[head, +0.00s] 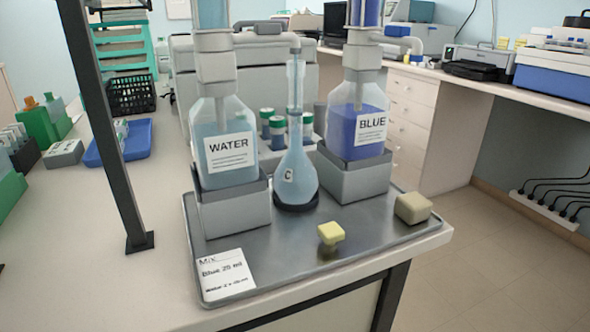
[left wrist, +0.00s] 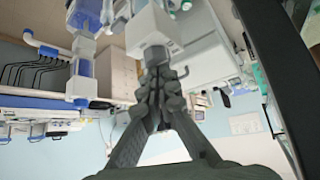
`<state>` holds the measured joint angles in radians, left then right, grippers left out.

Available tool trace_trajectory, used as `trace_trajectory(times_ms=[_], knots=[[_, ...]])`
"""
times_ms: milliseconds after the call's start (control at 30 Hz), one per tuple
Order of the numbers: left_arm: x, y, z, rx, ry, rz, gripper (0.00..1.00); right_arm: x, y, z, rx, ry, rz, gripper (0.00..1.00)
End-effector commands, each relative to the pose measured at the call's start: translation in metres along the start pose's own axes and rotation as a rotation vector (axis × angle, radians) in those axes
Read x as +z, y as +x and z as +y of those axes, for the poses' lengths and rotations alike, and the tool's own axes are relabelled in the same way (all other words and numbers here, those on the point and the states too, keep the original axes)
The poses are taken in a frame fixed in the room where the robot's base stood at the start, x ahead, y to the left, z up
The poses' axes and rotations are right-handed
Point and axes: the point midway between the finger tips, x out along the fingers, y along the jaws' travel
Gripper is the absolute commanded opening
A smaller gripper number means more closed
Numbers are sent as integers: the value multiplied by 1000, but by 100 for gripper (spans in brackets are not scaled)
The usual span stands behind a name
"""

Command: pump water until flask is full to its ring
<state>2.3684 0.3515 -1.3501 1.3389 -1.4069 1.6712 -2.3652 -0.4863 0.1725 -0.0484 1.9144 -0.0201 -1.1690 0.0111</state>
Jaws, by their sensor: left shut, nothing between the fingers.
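The water bottle (head: 226,142), labelled WATER, stands on a grey block at the left of the metal tray (head: 330,245). Its pump spout (head: 290,40) reaches right and bends down over the flask mouth. The round-bodied flask (head: 297,178), marked C, stands upright in a dark ring base and holds pale blue liquid. I cannot make out the exact level or the neck ring. In the left wrist view my left gripper (left wrist: 155,78) is shut and empty, with its tips close to a white pump head (left wrist: 153,30); contact is unclear. My right gripper is not in view.
The blue bottle (head: 355,130) stands on another grey block right of the flask. A dark upright post (head: 105,140) stands left. The left bench front is clear.

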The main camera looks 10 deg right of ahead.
Motion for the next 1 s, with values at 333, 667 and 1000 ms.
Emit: trace_trajectory(times_ms=[333, 667, 1000], knots=[[7, 8, 0, 0, 1, -8, 0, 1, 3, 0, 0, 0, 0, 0], [7, 8, 1, 0, 2, -10, 0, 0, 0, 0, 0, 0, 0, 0], [8, 9, 1, 0, 2, -10, 0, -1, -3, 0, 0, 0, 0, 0]])
